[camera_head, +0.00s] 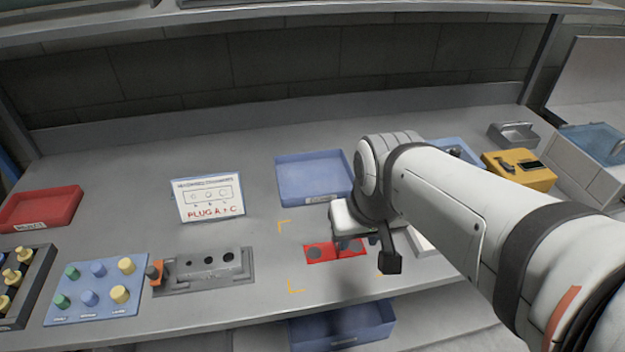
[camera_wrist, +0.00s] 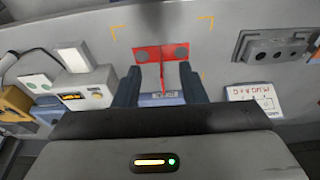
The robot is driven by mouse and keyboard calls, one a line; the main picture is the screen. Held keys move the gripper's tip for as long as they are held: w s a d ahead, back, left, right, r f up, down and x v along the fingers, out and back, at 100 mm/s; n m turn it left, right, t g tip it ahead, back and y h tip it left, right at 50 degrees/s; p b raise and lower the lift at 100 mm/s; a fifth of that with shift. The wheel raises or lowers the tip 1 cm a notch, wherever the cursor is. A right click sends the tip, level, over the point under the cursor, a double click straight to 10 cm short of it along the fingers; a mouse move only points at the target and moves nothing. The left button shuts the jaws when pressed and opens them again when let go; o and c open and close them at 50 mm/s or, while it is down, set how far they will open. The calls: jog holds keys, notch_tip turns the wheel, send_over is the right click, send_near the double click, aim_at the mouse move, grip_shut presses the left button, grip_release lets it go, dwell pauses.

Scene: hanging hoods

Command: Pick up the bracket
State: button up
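The red bracket (camera_head: 318,253) lies on the workbench between yellow corner marks, partly hidden by my gripper in the head view. In the wrist view the bracket (camera_wrist: 148,54) shows a flat plate with two dark round spots and an upright red web. My gripper (camera_wrist: 160,75) is open, with its two dark blue fingers apart on either side of the web. Gaps show between the web and both fingers. In the head view my gripper (camera_head: 350,243) is over the bracket, its fingers mostly hidden.
A blue tray (camera_head: 290,180) lies behind the bracket, with a sign (camera_head: 208,198) to its left. A grey block with holes (camera_head: 205,264) and a blue peg board (camera_head: 98,312) stand left. A yellow device (camera_head: 540,178) stands right. A blue bin (camera_head: 375,322) is below the bench edge.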

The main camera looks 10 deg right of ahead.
jog(key=shift+o, duration=1.4)
jog(key=shift+w+a+f+m, duration=0.1)
jog(key=shift+w+m, duration=0.3)
jog(key=shift+m, duration=0.1)
jog(key=o, duration=0.5)
jog(key=w+f+m, duration=0.1)
jog(key=w+m, duration=0.1)
jog(key=m, duration=0.1)
jog(key=w+d+f+m+g+y, duration=0.1)
jog(key=w+m, duration=0.2)
jog(key=w+f+m+g+y, duration=0.1)
jog(key=w+m, duration=0.1)
jog(key=shift+w+d+f+m+p, duration=0.35)
jog(key=shift+w+m, duration=0.05)
jog(key=w+d+f+m+g+y, duration=0.1)
jog(key=w+d+f+m+y, duration=0.1)
jog(key=w+f+m, duration=0.5)
jog(key=shift+m+y, duration=0.3)
jog(key=shift+m, duration=0.2)
jog(key=a+f, duration=0.1)
jog(key=s+f, duration=0.1)
jog(key=f, duration=0.1)
jog(key=a+f, duration=0.1)
jog(key=shift+s+a+f+p, duration=0.3)
jog(key=shift+s+a+p, duration=0.05)
jog(key=shift+p, duration=0.05)
jog(key=shift+a+f, duration=0.2)
jog(key=shift+f, duration=0.25)
